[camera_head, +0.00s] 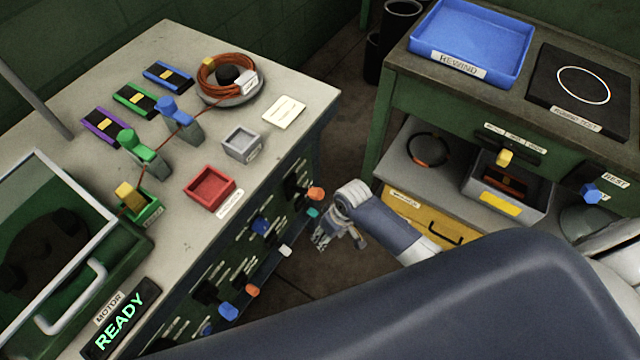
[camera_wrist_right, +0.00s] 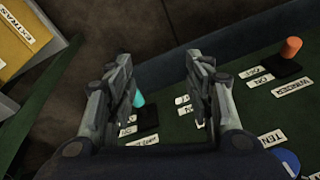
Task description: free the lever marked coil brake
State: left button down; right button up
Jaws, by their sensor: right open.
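The front panel (camera_head: 235,262) of the left bench carries several levers with coloured knobs. No label reading coil brake is legible in either view. A teal knob (camera_head: 313,212) and an orange knob (camera_head: 316,193) sit at the panel's far end. My right gripper (camera_head: 326,240) is beside that end, just right of the panel. In the right wrist view the gripper (camera_wrist_right: 160,62) is open and empty above the panel. The teal knob (camera_wrist_right: 138,98) shows beside its left finger, partly hidden; a small label below it is unreadable. The orange knob (camera_wrist_right: 291,48), by a "WINDER" label, is farther right. My left gripper is out of view.
More knobs, blue (camera_head: 261,226), white (camera_head: 286,250) and orange (camera_head: 253,290), stick out along the panel. A coil of cable (camera_head: 228,78) and a red tray (camera_head: 209,188) are on the bench top. A yellow drawer (camera_head: 425,222) stands right of my gripper. Floor shows between the benches.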

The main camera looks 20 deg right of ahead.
jog(key=w+a+r+n+g+p, duration=0.1)
jog(key=w+a+r+n+p, duration=0.15)
jog(key=r, duration=1.35)
notch_tip(320, 180, up, 3)
jog(key=g, duration=0.1)
send_over(320, 192)
jog(key=shift+d+h+b, duration=0.15)
jog(key=shift+h+b, duration=0.25)
jog(key=shift+w+d+r, duration=0.2)
jog(key=shift+w+d, duration=0.05)
jog(key=shift+f, duration=0.1)
jog(key=f, duration=0.7)
jog(key=a+f, duration=0.1)
jog(key=f, duration=0.2)
jog(key=shift+s+f, duration=0.2)
jog(key=shift+s, duration=0.1)
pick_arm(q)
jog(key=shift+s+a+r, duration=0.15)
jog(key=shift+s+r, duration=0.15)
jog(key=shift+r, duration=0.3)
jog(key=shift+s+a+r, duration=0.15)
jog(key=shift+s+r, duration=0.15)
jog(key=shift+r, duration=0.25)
pick_arm(e)
grip_shut()
